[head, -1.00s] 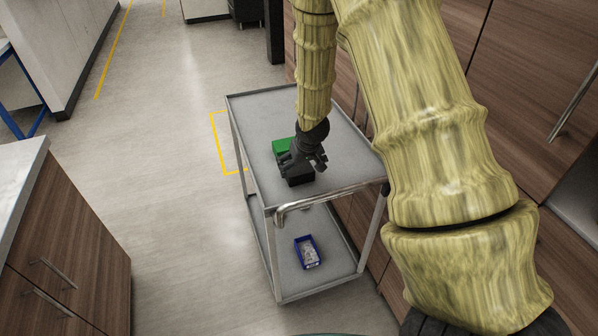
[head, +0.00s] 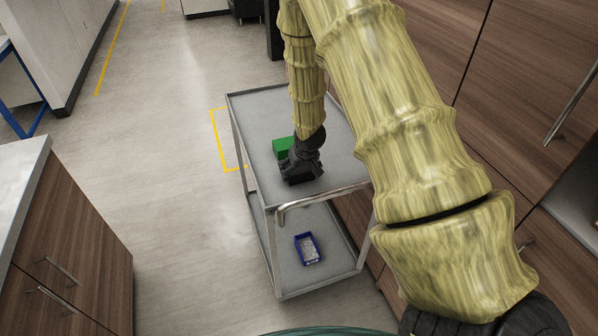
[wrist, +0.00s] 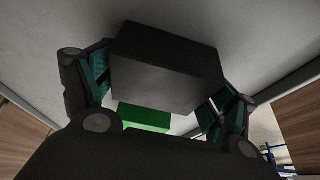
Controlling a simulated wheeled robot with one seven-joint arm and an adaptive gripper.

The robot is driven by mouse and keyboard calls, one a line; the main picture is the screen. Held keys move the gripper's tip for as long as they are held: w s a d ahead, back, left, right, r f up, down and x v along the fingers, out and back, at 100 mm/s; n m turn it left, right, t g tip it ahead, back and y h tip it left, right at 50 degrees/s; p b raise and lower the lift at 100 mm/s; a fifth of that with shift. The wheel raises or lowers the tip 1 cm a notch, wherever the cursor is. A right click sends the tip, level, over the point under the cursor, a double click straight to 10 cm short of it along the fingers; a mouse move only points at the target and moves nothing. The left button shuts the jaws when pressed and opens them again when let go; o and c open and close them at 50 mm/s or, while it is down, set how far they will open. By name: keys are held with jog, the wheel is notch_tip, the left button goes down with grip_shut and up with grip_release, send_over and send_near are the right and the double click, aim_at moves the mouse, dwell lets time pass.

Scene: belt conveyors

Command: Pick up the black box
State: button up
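The black box (wrist: 165,65) is on the top shelf of the grey cart. In the wrist view it fills the space between my gripper's two fingers, turned a little relative to them. In the head view it is mostly hidden under my gripper (head: 301,174), with a dark edge showing at the shelf. My gripper is open, with one teal-padded finger on each side of the box. The pads are very close to its sides, and I cannot tell whether they touch.
A green box (head: 283,147) stands just behind the black box, also visible in the wrist view (wrist: 145,118). The cart's top shelf (head: 262,110) is otherwise clear. A blue bin (head: 307,249) sits on the lower shelf. Wooden cabinets (head: 420,50) stand close along the right.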

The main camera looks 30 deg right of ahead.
jog(key=c, duration=0.5)
jog(key=shift+c, duration=0.2)
jog(key=shift+r, duration=0.15)
jog(key=shift+r+b, duration=1.15)
jog(key=shift+r, duration=4)
notch_tip(320, 180, up, 7)
jog(key=p, duration=0.3)
jog(key=a+f+b, duration=0.2)
jog(key=a+f, duration=0.4)
jog(key=a, duration=0.3)
jog(key=a+f+b, duration=0.2)
jog(key=a+f, duration=0.4)
jog(key=a, duration=0.2)
jog(key=s+a+f+n+y, duration=0.1)
jog(key=s+a+f+n, duration=0.1)
jog(key=s+a+f, duration=0.6)
jog(key=shift+s+a+f+n+b, duration=0.2)
jog(key=shift+s+f+n+b, duration=0.2)
jog(key=shift+s+f, duration=0.65)
